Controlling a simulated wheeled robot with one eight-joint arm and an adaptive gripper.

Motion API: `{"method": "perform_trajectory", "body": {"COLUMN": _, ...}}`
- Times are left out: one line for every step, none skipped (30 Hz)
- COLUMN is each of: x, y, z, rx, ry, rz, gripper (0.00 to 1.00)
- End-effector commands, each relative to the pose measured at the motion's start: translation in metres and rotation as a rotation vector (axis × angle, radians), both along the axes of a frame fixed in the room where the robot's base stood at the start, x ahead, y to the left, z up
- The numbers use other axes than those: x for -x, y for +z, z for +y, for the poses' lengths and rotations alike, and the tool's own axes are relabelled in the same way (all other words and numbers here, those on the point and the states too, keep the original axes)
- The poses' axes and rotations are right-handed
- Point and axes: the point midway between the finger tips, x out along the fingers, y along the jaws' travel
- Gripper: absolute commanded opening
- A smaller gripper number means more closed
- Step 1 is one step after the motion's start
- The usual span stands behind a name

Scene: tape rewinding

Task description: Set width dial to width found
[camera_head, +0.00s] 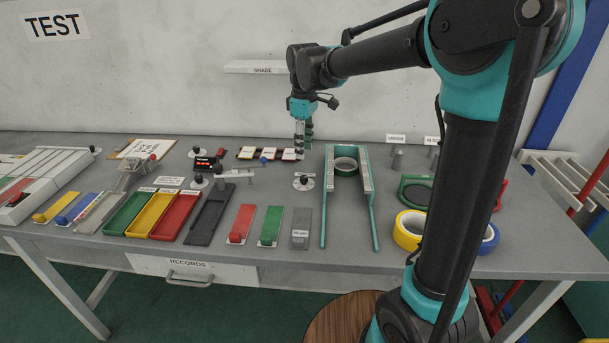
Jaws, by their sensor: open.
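My gripper (303,146) points down over the back middle of the bench, with its fingers apart and nothing visible between them. It is at the right end of a dark strip (242,154) that carries several white labels and a blue knob (263,160). Whether the fingertips touch the strip cannot be told. Small round plates with dark knobs stand nearby: one (303,182) in front of the gripper, others at the left (196,151) and left front (198,181). Which one is the width dial, and any scale marks, are too small to tell. A black display (205,163) shows red characters, unreadable here.
Yellow (406,231) and blue (490,240) rolls lie at right, partly behind my arm. Green (127,213), yellow (152,214) and red (176,216) trays fill the left front.

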Motion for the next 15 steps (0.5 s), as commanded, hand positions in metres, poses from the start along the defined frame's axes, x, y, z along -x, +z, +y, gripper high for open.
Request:
{"method": "perform_trajectory", "body": {"x": 0.000, "y": -0.011, "z": 0.000, "rx": 0.000, "ry": 0.000, "rz": 0.000, "gripper": 0.42}}
{"method": "perform_trajectory", "body": {"x": 0.000, "y": -0.017, "z": 0.000, "rx": 0.000, "ry": 0.000, "rz": 0.000, "gripper": 0.42}}
{"method": "perform_trajectory", "body": {"x": 0.000, "y": -0.025, "z": 0.000, "rx": 0.000, "ry": -0.001, "rz": 0.000, "gripper": 0.42}}
{"method": "perform_trajectory", "body": {"x": 0.000, "y": -0.030, "z": 0.000, "rx": 0.000, "ry": -0.001, "rz": 0.000, "gripper": 0.42}}
{"method": "perform_trajectory", "body": {"x": 0.000, "y": -0.037, "z": 0.000, "rx": 0.000, "ry": -0.001, "rz": 0.000, "gripper": 0.42}}
{"method": "perform_trajectory", "body": {"x": -0.001, "y": -0.044, "z": 0.000, "rx": 0.000, "ry": -0.001, "rz": 0.000, "gripper": 0.42}}
{"method": "perform_trajectory", "body": {"x": 0.000, "y": -0.050, "z": 0.000, "rx": 0.000, "ry": -0.001, "rz": 0.000, "gripper": 0.42}}
{"method": "perform_trajectory", "body": {"x": 0.000, "y": -0.056, "z": 0.000, "rx": 0.000, "ry": -0.001, "rz": 0.000, "gripper": 0.42}}
{"method": "perform_trajectory", "body": {"x": 0.000, "y": -0.063, "z": 0.000, "rx": 0.000, "ry": -0.001, "rz": 0.000, "gripper": 0.42}}
{"method": "perform_trajectory", "body": {"x": -0.001, "y": -0.069, "z": 0.000, "rx": 0.000, "ry": -0.001, "rz": 0.000, "gripper": 0.42}}
{"method": "perform_trajectory", "body": {"x": 0.000, "y": -0.074, "z": 0.000, "rx": 0.000, "ry": -0.001, "rz": 0.000, "gripper": 0.42}}
{"method": "perform_trajectory", "body": {"x": 0.000, "y": -0.080, "z": 0.000, "rx": 0.000, "ry": -0.001, "rz": 0.000, "gripper": 0.42}}
{"method": "perform_trajectory", "body": {"x": 0.000, "y": -0.084, "z": 0.000, "rx": 0.000, "ry": -0.001, "rz": 0.000, "gripper": 0.42}}
{"method": "perform_trajectory", "body": {"x": 0.000, "y": -0.088, "z": 0.000, "rx": 0.000, "ry": -0.001, "rz": 0.000, "gripper": 0.42}}
{"method": "perform_trajectory", "body": {"x": -0.001, "y": -0.092, "z": 0.000, "rx": 0.000, "ry": -0.001, "rz": 0.000, "gripper": 0.42}}
